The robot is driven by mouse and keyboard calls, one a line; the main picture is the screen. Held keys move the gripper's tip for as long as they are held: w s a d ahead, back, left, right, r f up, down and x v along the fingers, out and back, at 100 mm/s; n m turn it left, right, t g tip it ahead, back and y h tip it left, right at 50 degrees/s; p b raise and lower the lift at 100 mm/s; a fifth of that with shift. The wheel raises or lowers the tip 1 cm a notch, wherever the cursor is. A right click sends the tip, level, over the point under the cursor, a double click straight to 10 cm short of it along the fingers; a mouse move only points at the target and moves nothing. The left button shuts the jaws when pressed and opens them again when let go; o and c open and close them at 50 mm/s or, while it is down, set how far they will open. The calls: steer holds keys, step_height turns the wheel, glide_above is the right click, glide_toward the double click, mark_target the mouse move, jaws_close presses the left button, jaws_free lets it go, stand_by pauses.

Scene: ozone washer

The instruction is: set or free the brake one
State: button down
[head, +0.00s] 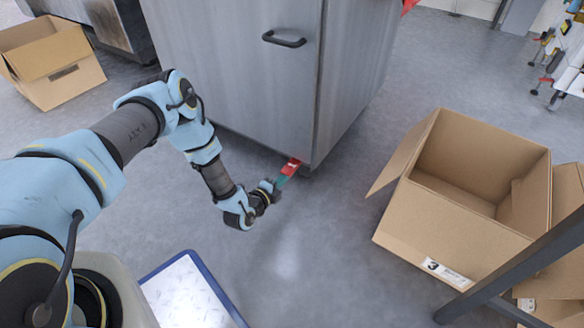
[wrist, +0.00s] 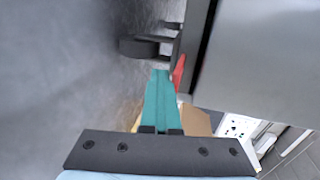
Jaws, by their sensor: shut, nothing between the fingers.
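The brake one appears as a red pedal (head: 291,166) low at the front bottom corner of the grey metal cabinet (head: 250,85). In the wrist view the red pedal (wrist: 179,73) shows at the cabinet's lower edge, just right of the fingertips. My gripper (head: 282,181) has teal fingers and is shut and empty. Its tips are right at the pedal; I cannot tell whether they touch it. The fingers also show in the wrist view (wrist: 160,95), pointing along the cabinet's underside. The caster below the pedal is mostly hidden in the head view.
An open cardboard box (head: 430,210) stands on the floor to the right, and another cardboard box (head: 55,65) is at the far left. A blue-rimmed tray (head: 190,295) lies at the front. The floor between the cabinet and right box is clear.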

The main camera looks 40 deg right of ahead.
steer(key=f+p+v, duration=0.2)
steer(key=p+v, duration=0.3)
steer(key=v, duration=0.3)
steer(key=shift+a+r, duration=0.25)
steer(key=shift+a, duration=0.2)
steer(key=shift+s, duration=0.15)
stand_by(0.4)
